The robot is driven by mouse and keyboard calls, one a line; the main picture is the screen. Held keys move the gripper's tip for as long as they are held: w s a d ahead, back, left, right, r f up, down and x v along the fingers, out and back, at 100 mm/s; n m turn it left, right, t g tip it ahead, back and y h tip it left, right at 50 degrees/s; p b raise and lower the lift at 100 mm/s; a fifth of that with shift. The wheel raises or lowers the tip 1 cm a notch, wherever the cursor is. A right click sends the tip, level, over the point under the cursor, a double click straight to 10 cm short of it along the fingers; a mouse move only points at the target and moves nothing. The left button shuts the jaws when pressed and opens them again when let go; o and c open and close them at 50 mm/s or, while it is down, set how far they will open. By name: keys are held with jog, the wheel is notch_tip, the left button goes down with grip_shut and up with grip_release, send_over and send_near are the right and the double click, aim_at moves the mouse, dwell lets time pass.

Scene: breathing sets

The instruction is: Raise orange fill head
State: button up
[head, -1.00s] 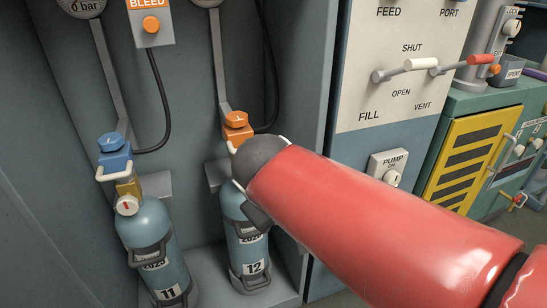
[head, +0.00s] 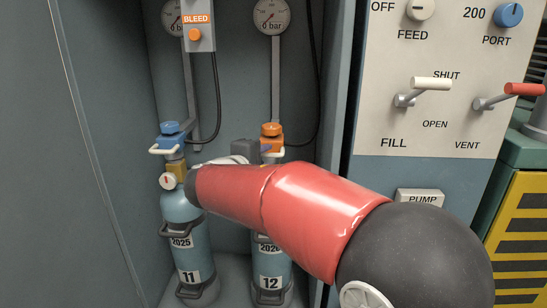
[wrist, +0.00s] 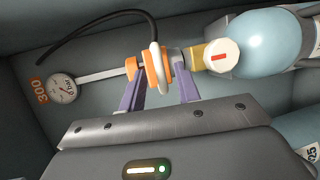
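The orange fill head (head: 271,133) is at the lower end of a grey bar in the locker, above cylinder 12 (head: 271,270). In the wrist view the orange fill head (wrist: 131,68) shows with a white handle (wrist: 155,68), in line with the brass valve and its white knob (wrist: 221,57). My gripper (wrist: 160,88) has its two purple fingers apart, with the handle and part of the orange head in line with the gap. I cannot tell whether the fingers touch it. My arm hides the valve of cylinder 12 in the head view.
The blue fill head (head: 171,130) with its white handle sits above cylinder 11 (head: 188,250) on the left. A bleed box (head: 197,28) and gauge (head: 271,18) are above. The control panel (head: 400,130) with levers stands right of the locker wall.

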aim_at(269, 155)
jog(key=shift+x, duration=1.7)
jog(key=shift+c, duration=0.3)
grip_shut()
